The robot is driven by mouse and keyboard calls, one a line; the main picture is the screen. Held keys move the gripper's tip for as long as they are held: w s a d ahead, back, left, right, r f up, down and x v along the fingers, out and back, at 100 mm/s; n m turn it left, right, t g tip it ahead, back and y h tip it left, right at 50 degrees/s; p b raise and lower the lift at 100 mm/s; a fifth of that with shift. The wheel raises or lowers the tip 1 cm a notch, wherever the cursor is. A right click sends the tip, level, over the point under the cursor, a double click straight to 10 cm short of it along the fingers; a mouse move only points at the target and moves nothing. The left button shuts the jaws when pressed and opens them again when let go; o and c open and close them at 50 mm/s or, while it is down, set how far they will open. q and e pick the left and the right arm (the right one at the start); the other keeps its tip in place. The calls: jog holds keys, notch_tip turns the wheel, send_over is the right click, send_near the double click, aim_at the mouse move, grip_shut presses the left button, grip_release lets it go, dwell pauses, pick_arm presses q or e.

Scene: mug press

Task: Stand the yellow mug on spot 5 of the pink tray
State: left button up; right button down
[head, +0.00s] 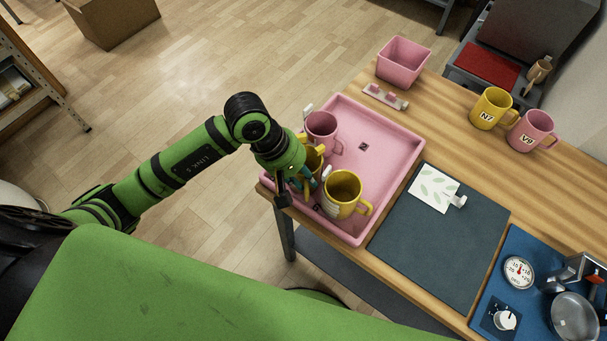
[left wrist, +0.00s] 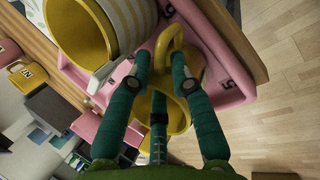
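The pink tray (head: 395,150) lies at the table's left edge. A yellow mug (head: 314,158) is at its left side, partly hidden by my left gripper (head: 303,181). In the left wrist view my left gripper (left wrist: 165,72) has its teal fingertips on either side of this mug's handle (left wrist: 180,42); the mug body (left wrist: 178,112) lies beyond the fingers. Whether the fingertips press on the handle is unclear. A number that looks like 5 (left wrist: 226,84) shows on the tray beside this mug. My right gripper is out of view.
A second yellow mug (head: 342,188), with pale stripes in the wrist view (left wrist: 85,30), stands close beside it in the tray. A pink mug (head: 321,126) stands behind. The tray's right part is clear. A dark mat (head: 440,250) lies to the right.

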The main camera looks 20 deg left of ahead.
pick_arm(q)
jog(key=shift+r, duration=0.1)
jog(key=shift+r, duration=0.2)
jog(key=b+v, duration=0.2)
jog(key=v, duration=0.9)
jog(key=shift+a+r, duration=0.2)
jog(key=shift+r, duration=0.1)
jog(key=shift+s, duration=0.1)
